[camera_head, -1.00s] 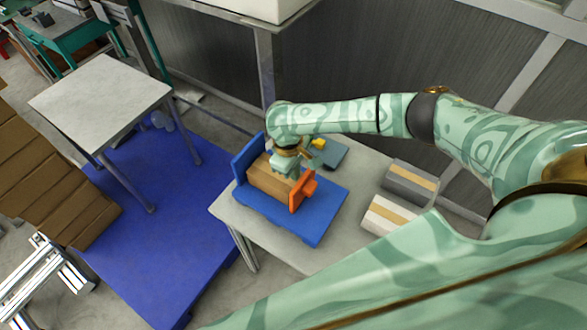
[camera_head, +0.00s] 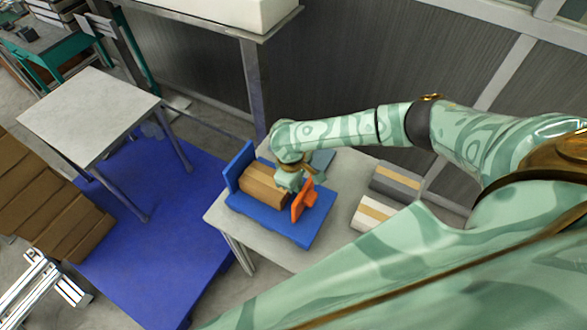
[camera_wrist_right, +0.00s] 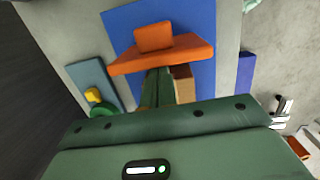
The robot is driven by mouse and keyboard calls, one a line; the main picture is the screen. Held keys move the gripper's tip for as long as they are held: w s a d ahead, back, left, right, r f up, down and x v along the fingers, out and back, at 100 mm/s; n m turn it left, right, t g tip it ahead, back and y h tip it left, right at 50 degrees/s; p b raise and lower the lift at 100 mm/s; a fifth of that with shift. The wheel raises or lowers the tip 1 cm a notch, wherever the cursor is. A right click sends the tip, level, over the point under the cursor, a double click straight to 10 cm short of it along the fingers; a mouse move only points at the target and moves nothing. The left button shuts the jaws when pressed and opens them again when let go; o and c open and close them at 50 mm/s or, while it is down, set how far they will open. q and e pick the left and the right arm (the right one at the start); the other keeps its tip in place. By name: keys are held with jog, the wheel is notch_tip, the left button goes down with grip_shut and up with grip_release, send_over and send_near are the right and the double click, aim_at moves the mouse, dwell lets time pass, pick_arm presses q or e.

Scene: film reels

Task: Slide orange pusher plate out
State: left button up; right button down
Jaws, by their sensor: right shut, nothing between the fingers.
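The orange pusher plate (camera_head: 301,201) stands upright on a blue base (camera_head: 272,219) with a tall blue end wall (camera_head: 238,167). A block juts from its outer face. A brown box (camera_head: 262,186) lies between the wall and the plate, with a small gap before the plate. My right gripper (camera_head: 291,184) is shut and empty, low at the plate's box-facing side. The right wrist view shows its fingers (camera_wrist_right: 157,88) pointing at the plate (camera_wrist_right: 162,55), beside the box (camera_wrist_right: 184,84); contact is unclear. My left gripper is not in view.
A grey-blue slab (camera_head: 322,160) lies behind, partly hidden by my arm; a yellow piece (camera_wrist_right: 92,95) shows on it in the wrist view. A grey box (camera_head: 396,182) and a white box (camera_head: 374,213) sit at the table's right. The table's front (camera_head: 240,232) is bare.

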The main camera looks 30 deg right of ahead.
aim_at(309, 195)
jog(key=s+d+p, duration=0.3)
jog(key=s+p, duration=0.1)
jog(key=s, duration=0.1)
jog(key=shift+s+p, duration=0.25)
jog(key=shift+p, duration=0.15)
dwell(0.8)
jog(key=shift+w+d, duration=0.1)
jog(key=shift+w+a+b, duration=0.15)
jog(key=shift+w+a, duration=0.25)
jog(key=shift+w, duration=0.2)
jog(key=shift+w+a+b, duration=0.15)
jog(key=shift+w+a, duration=0.2)
jog(key=shift+w, duration=0.25)
notch_tip(309, 195, up, 6)
jog(key=p, duration=0.8)
jog(key=shift+r, duration=0.15)
